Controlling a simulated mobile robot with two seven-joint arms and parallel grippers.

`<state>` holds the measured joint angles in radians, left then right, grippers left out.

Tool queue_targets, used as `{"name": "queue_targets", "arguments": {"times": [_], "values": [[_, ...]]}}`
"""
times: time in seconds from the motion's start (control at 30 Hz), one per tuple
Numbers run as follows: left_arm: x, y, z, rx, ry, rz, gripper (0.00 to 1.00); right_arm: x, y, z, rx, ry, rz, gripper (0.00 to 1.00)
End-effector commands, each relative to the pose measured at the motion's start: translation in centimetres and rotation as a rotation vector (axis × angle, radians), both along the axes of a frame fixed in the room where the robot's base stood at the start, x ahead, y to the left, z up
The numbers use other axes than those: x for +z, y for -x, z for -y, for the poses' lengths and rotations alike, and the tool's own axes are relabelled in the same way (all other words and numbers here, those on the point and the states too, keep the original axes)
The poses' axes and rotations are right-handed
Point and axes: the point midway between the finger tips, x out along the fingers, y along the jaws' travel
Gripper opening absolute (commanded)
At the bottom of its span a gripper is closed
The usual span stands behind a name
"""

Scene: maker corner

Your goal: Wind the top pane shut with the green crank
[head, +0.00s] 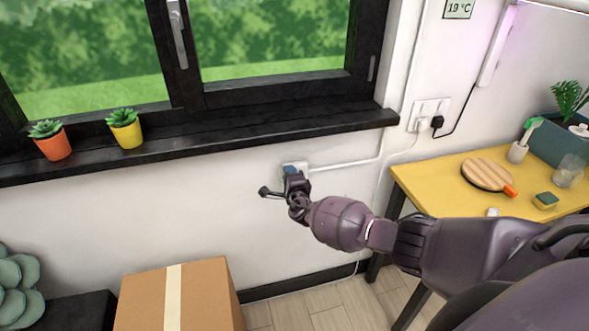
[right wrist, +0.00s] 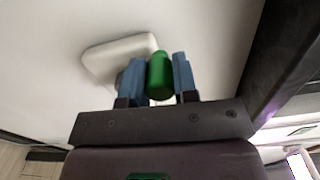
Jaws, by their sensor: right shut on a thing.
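The green crank (right wrist: 160,76) shows in the right wrist view as a green knob in front of a white wall box (right wrist: 112,58). My right gripper (right wrist: 160,78) is shut on this knob, with one blue finger on each side. In the head view my right gripper (head: 292,174) is at the white wall box (head: 301,166) below the window sill and hides the crank there. The window (head: 180,45) shows only its lower part, so I cannot tell how the top pane stands. My left gripper is not in view.
The black sill (head: 200,140) juts out above my right gripper and carries an orange pot (head: 54,147) and a yellow pot (head: 127,134). A cardboard box (head: 205,290) stands below left. A yellow table (head: 435,183) stands at right, with a round board (head: 487,174).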

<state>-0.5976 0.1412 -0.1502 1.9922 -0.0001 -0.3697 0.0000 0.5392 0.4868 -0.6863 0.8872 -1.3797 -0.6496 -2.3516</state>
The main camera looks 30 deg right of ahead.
Motion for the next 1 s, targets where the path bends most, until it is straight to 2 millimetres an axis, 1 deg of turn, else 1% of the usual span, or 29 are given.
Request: {"name": "queue_targets", "arguments": {"times": [0.03,0.1,0.4,0.7,0.97,1.0], "values": [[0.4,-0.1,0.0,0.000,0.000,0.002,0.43,0.0,-0.1,-0.4,0.002,0.029,-0.009,0.00],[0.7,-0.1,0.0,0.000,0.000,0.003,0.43,-0.2,-0.1,-0.5,0.001,0.070,-0.019,0.00],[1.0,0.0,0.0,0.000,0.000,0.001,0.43,-0.8,-0.2,-1.1,0.003,0.177,-0.045,0.00],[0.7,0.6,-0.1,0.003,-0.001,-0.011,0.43,-1.0,-0.2,-1.2,0.001,0.201,-0.051,0.00],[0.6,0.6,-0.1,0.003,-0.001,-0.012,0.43,-1.0,-0.2,-1.2,0.002,0.199,-0.052,0.00],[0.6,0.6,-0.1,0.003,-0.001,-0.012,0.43,-1.0,-0.2,-1.2,0.002,0.198,-0.052,0.33]]}}
